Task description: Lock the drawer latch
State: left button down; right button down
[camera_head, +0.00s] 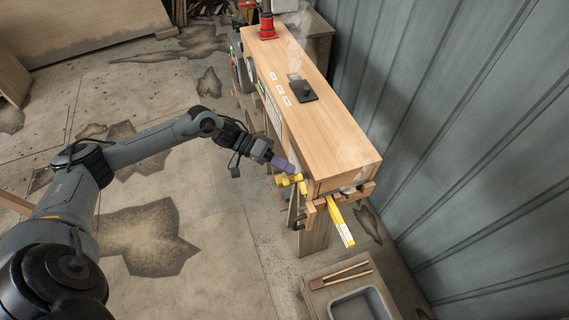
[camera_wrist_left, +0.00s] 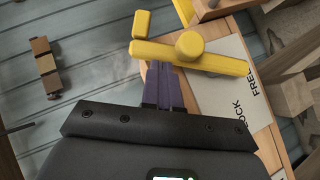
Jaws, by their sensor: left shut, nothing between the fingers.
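The yellow latch (camera_head: 288,180) is on the left side of the long wooden cabinet, near its front end. In the left wrist view it is a yellow bar (camera_wrist_left: 215,64) with a round knob, lying across a pale plate (camera_wrist_left: 228,96) marked LOCK and FREE. My left gripper (camera_head: 291,168) has purple fingers, shut and empty, just beside the latch. In the left wrist view the fingertips (camera_wrist_left: 163,68) are close to the bar's near edge; I cannot tell whether they touch it. My right gripper is not in view.
The wooden cabinet top (camera_head: 325,125) carries a dark plate (camera_head: 302,90) and a red object (camera_head: 267,26). A yellow strip (camera_head: 341,222) sticks out at the front end. A grey tray (camera_head: 360,304) stands below it. Floor left of the cabinet is open.

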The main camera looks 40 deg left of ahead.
aim_at(296, 180)
pick_arm(q)
jog(key=shift+s+d+r+m+y+p, duration=0.15)
jog(key=shift+s+d+m+y+p, duration=0.3)
jog(key=shift+p, duration=1.4)
jog(key=d+y+p, duration=0.1)
jog(key=p, duration=0.1)
jog(key=d+m+y+p, duration=0.1)
jog(key=p, duration=0.2)
jog(key=shift+s, duration=0.35)
jog(key=s+d+f+m+t+y+p, duration=0.2)
jog(key=d+f+m+y+p, duration=0.1)
jog(key=p, duration=0.4)
jog(key=shift+d+f+y, duration=0.6)
jog(key=shift+f+y, duration=0.55)
jog(key=shift+f, duration=0.25)
